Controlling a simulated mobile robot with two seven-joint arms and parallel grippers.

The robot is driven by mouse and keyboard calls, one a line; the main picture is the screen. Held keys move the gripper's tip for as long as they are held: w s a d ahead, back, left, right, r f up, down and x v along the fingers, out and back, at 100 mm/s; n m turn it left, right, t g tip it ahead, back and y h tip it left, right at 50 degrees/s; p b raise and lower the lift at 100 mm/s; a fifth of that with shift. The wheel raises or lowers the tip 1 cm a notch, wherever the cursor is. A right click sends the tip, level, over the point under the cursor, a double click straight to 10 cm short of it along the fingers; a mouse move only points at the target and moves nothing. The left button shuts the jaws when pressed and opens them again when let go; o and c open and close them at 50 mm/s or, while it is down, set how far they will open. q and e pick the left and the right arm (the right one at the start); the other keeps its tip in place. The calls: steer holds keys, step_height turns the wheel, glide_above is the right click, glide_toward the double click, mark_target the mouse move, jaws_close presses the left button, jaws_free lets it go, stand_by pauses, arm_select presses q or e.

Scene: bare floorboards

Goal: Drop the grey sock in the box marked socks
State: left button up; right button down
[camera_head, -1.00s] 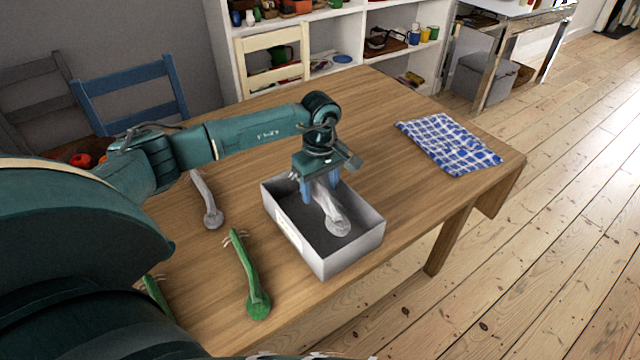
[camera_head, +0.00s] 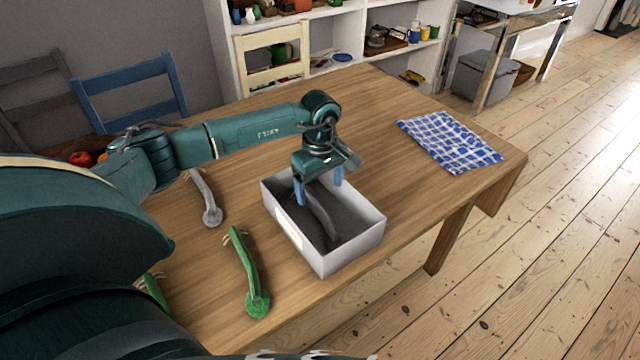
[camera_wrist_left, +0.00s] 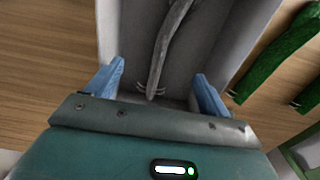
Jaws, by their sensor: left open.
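A grey sock (camera_head: 322,214) lies inside a light grey open box (camera_head: 350,252) on the wooden table. A white label shows on the box's left-facing side, but its writing is too small to read. My left gripper (camera_head: 319,188) is over the box with its blue fingers apart and empty. In the left wrist view the grey sock (camera_wrist_left: 165,50) lies on the floor of the box (camera_wrist_left: 109,35), beyond the open fingers. A second grey sock (camera_head: 205,198) lies on the table left of the box. My right gripper is not in view.
A green sock (camera_head: 248,272) lies left of the box, and another green one (camera_head: 155,290) is partly hidden by my arm. A blue checked cloth (camera_head: 448,142) lies at the table's right end. Chairs and a shelf stand behind. Table between box and cloth is clear.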

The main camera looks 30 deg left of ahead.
arm_select(q)
step_height(320, 180, up, 13)
steer(key=b, duration=0.1)
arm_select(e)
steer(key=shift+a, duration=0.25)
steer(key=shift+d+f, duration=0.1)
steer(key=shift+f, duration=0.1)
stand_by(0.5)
